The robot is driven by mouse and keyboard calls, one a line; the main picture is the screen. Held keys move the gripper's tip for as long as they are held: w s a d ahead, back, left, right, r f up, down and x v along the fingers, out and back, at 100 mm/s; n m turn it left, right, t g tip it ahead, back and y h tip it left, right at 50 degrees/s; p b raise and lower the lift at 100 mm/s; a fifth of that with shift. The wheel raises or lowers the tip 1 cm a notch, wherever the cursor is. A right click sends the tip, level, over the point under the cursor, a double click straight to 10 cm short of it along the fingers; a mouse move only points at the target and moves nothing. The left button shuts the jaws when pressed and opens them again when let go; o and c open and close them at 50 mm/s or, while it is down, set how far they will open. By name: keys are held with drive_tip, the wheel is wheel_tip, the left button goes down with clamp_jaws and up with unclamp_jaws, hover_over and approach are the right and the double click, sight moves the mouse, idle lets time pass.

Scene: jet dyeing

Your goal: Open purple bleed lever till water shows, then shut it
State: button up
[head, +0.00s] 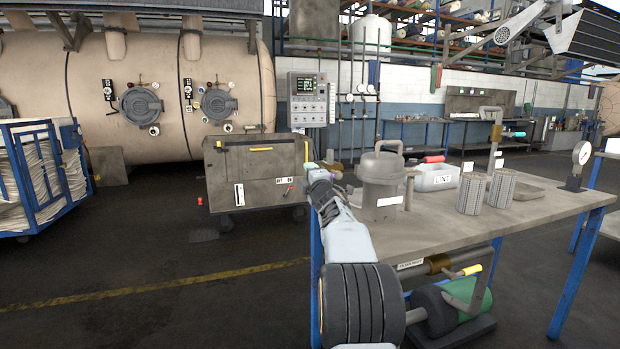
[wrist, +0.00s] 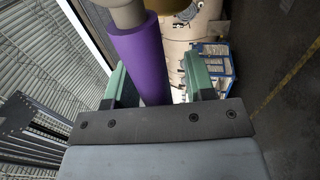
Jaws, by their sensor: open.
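The purple bleed lever (wrist: 140,60) fills the upper middle of the wrist view, a thick purple grip on a pale grey stem. My gripper (wrist: 155,72) is open, with one green finger on each side of the lever. The lever lies nearer the left finger; I cannot tell whether they touch. In the head view my gripper (head: 316,168) is at the left edge of the workbench, beside the lidded grey filter pot (head: 380,178). The lever is too small and too hidden there to make out clearly. No water shows in either view.
The workbench (head: 450,225) holds a white bin (head: 436,178), two mesh cylinders (head: 486,192) and a pressure gauge (head: 580,160). A pump with a green motor (head: 462,295) sits below. A grey cabinet (head: 255,175) stands left, behind my arm. Floor is clear at front left.

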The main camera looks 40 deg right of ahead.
drive_tip(key=shift+s, duration=0.1)
drive_tip(key=v, duration=1.3)
drive_tip(key=shift+s+a, duration=0.2)
drive_tip(key=shift+s, duration=0.1)
drive_tip(key=shift+f, duration=0.1)
drive_tip(key=s+a+r+m+g+p, duration=0.1)
drive_tip(key=a+r+m+g+p, duration=0.25)
drive_tip(key=a+p, duration=0.4)
drive_tip(key=a+r+m+g+p, duration=0.3)
drive_tip(key=a+r+m+p, duration=0.2)
drive_tip(key=p, duration=0.6)
drive_tip(key=s+a+r+m+g+y+p, duration=0.3)
drive_tip(key=s+a+m+g+y+p, duration=0.3)
drive_tip(key=s+a+p, duration=1.1)
drive_tip(key=a+g, duration=0.1)
drive_tip(key=g, duration=0.2)
drive_tip(key=shift+s+a+r+p, duration=0.2)
drive_tip(key=shift+s+p, duration=0.05)
drive_tip(key=shift+p, duration=0.15)
